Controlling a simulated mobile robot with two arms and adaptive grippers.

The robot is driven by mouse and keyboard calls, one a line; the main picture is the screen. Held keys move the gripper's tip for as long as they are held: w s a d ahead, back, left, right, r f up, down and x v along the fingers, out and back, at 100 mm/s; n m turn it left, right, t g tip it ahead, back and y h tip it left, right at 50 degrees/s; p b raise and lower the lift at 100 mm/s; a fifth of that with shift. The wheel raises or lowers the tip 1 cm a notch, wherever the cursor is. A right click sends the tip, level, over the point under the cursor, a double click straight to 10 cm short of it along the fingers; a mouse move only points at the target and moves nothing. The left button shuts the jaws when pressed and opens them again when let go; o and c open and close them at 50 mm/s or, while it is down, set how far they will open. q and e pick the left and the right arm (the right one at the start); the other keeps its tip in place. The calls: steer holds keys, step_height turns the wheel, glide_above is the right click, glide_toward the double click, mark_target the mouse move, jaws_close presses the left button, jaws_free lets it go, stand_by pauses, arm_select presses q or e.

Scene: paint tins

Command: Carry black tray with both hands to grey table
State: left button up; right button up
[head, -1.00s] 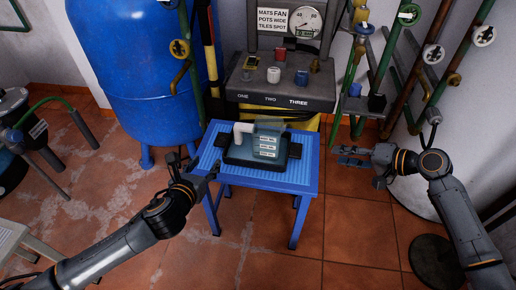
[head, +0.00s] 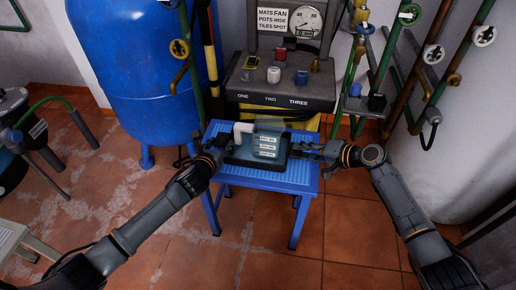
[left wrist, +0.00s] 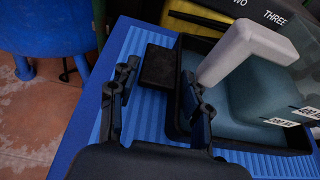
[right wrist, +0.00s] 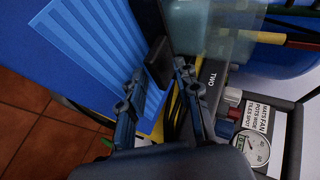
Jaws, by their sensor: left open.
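The black tray (head: 262,166) sits level on the blue table (head: 270,180). In it are a teal see-through container with white labels (head: 267,142) and a white angled piece (head: 242,128). My left gripper (head: 214,150) is open at the tray's left end; in the left wrist view its fingers lie either side of the left black handle (left wrist: 160,66), not visibly closed on it. My right gripper (head: 318,150) is at the right end; in the right wrist view its fingers are apart, with the right handle (right wrist: 158,62) between or just beyond their tips.
A pale grey tabletop (head: 10,240) shows at the lower left edge, possibly the grey table. A blue tank (head: 135,70) stands behind left. A grey panel with gauge and knobs (head: 280,85) is directly behind the blue table. Pipes rise at right. The tiled floor in front is open.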

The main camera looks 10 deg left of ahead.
arm_select(q)
steer(key=shift+c, duration=0.2)
arm_select(e)
steer(key=shift+c, duration=0.2)
arm_select(q)
steer(key=c, duration=0.7)
arm_select(e)
jaws_close()
arm_select(q)
steer(key=shift+c, duration=1.3)
steer(key=shift+r, duration=0.2)
arm_select(e)
steer(key=shift+r, duration=0.15)
